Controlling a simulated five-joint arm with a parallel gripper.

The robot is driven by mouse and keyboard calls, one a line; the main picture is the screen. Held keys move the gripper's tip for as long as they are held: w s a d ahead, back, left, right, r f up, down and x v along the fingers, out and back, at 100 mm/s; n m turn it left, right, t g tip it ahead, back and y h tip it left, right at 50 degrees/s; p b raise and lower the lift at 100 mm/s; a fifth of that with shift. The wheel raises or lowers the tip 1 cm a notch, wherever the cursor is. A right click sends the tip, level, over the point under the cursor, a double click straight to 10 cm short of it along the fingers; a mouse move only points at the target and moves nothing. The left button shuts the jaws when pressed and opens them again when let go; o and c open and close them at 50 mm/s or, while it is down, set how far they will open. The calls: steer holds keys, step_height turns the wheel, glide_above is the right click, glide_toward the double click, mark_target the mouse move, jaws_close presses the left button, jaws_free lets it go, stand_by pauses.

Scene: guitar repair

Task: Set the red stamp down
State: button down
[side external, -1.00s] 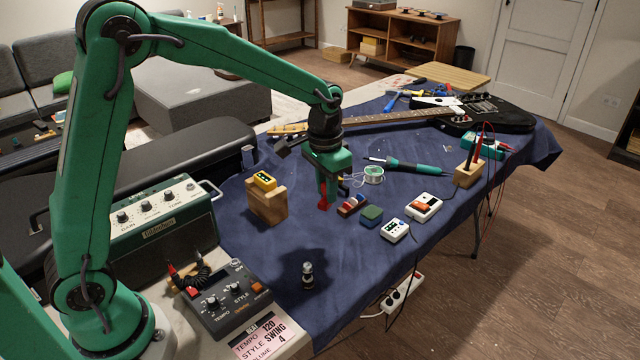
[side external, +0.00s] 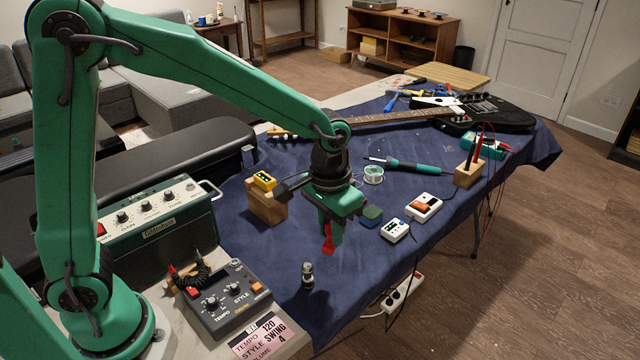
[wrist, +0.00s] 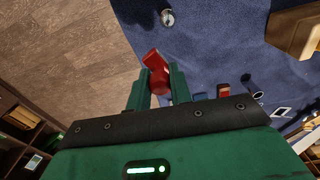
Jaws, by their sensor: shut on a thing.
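The red stamp (side external: 328,238) is between the fingers of my gripper (side external: 330,228) in the side view. In the wrist view the stamp (wrist: 156,68) shows between the fingertips of my gripper (wrist: 158,82), tilted in that picture. My gripper is shut on it. The stamp is over the blue cloth (side external: 270,240) in the side view. I cannot tell whether its lower end touches the cloth.
A small dark and silver knob-like object (side external: 308,275) stands on the cloth in front. Cloth between is clear.

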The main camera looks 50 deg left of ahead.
steer(key=w+a+f, duration=0.4)
steer(key=a, duration=0.1)
steer(key=w+a+f, duration=0.2)
steer(key=a, duration=0.1)
steer(key=shift+w+a+f, duration=0.15)
steer(key=shift+a+f, duration=0.05)
steer(key=shift+a, duration=0.05)
steer(key=shift+f, duration=2)
steer(key=shift+f, duration=0.1)
steer(key=c, duration=1.3)
jaws_free()
steer(key=shift+o, duration=0.2)
step_height(320, 180, up, 12)
steer(key=shift+s+d, duration=0.2)
steer(key=shift+s, duration=0.15)
